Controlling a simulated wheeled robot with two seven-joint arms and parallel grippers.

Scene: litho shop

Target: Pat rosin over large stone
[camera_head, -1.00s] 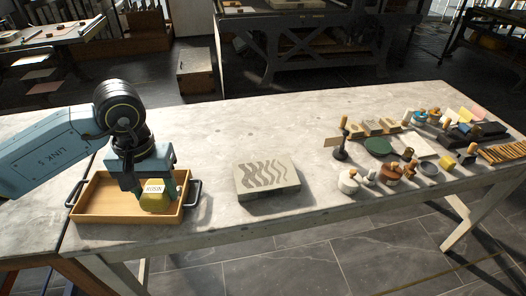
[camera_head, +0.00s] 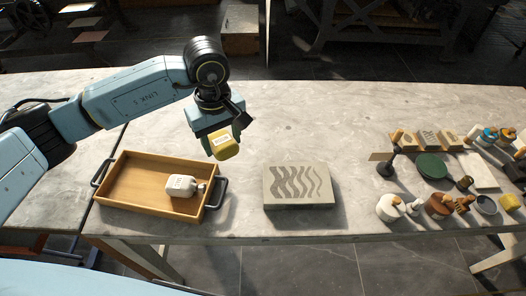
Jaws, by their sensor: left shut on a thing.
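The large stone (camera_head: 298,199) is a pale block with dark wavy bands on its top face, lying flat on the table. My left gripper (camera_head: 222,138) is shut on a yellow block with a white label, the rosin (camera_head: 226,148). It holds the rosin tilted in the air, left of the stone and above its far side, apart from it. The label's lettering is too small to read. My right gripper is not in view.
A wooden tray (camera_head: 133,200) with black handles stands left of the stone and holds a white labelled bag (camera_head: 181,185). Right of the stone are a dark post stand (camera_head: 387,168), a green disc (camera_head: 432,166) and several small tools. The table (camera_head: 320,115) behind the stone is clear.

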